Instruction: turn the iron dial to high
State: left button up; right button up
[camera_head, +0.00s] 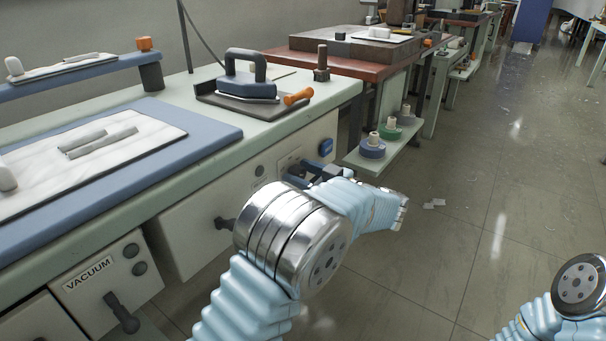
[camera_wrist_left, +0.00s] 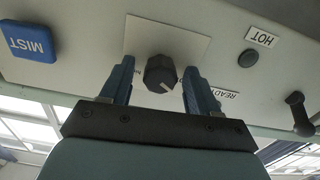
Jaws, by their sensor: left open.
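The iron dial (camera_wrist_left: 160,72) is a dark round knob with a pale pointer line, on a pale plate (camera_wrist_left: 185,42) on the bench's front panel. In the left wrist view, where labels appear upside down, the line points to the lower right. My left gripper (camera_wrist_left: 159,66) is open, with one blue finger on each side of the dial. Gaps show between the fingers and the knob. The scale marks are mostly hidden. My right gripper is out of view.
A blue MIST button (camera_wrist_left: 27,41) and a dark round lamp (camera_wrist_left: 249,58) by a HOT label (camera_wrist_left: 262,37) flank the dial. A dark lever (camera_wrist_left: 299,113) juts out nearby. The iron (camera_head: 250,85) rests on the bench above. Open floor lies to the right.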

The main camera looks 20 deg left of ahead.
pick_arm(q)
jog(key=c, duration=1)
jog(key=shift+c, duration=0.2)
